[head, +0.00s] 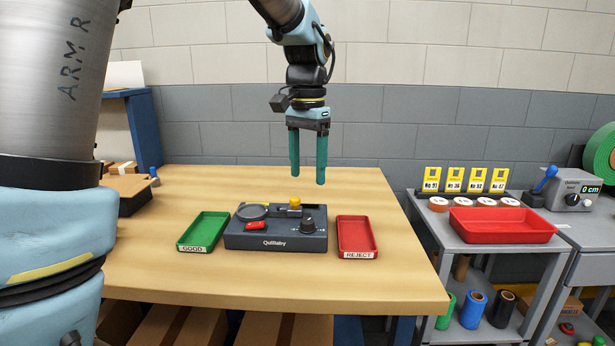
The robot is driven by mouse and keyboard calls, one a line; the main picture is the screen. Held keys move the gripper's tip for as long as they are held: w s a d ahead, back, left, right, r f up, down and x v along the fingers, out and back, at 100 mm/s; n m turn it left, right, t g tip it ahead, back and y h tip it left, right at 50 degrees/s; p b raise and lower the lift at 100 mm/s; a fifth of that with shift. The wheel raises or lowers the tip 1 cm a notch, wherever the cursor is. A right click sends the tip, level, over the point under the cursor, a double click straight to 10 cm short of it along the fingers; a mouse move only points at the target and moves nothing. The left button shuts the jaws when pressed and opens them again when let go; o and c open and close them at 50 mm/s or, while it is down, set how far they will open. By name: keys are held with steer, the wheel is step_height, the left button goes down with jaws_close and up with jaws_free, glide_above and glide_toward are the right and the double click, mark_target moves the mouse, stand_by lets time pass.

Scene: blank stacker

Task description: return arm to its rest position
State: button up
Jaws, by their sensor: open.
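My gripper (308,180) hangs from my arm in the upper middle of the head view, fingers pointing down. Its two teal fingers are apart with nothing between them. It is in the air above the table (200,281), over the back of the dark Quillaby device (272,234). The device has a yellow knob (295,202), a red part (256,226) and a black dial (308,225) on top. A green GOOD tray (204,231) lies left of it and a red REJECT tray (356,236) lies right. Both trays look empty.
A grey cart (447,236) on the right bears a large red tray (503,225), several discs and yellow number cards. A grey meter box (574,190) stands further right. A dark box (128,193) sits at the table's left. The table's front and back right are clear.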

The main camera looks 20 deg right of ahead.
stand_by(0.3)
steer(key=w+a+f+n, duration=0.1)
steer(key=a+f+n, duration=0.25)
steer(key=a, duration=0.55)
steer(key=w+a+f+n, duration=0.1)
steer(key=a+f+n, duration=0.25)
steer(key=a, duration=0.55)
steer(key=s+a+f+n, duration=0.2)
steer(key=s+a+f, duration=0.1)
steer(key=a, duration=0.3)
steer(key=s+a+f+n+t, duration=0.1)
steer(key=s+a+f+n, duration=0.1)
steer(key=a, duration=0.4)
steer(key=shift+s+a+f+t, duration=0.15)
steer(key=shift+s+f+t, duration=0.15)
steer(key=shift+s+f, duration=0.35)
steer(key=shift+w, duration=0.15)
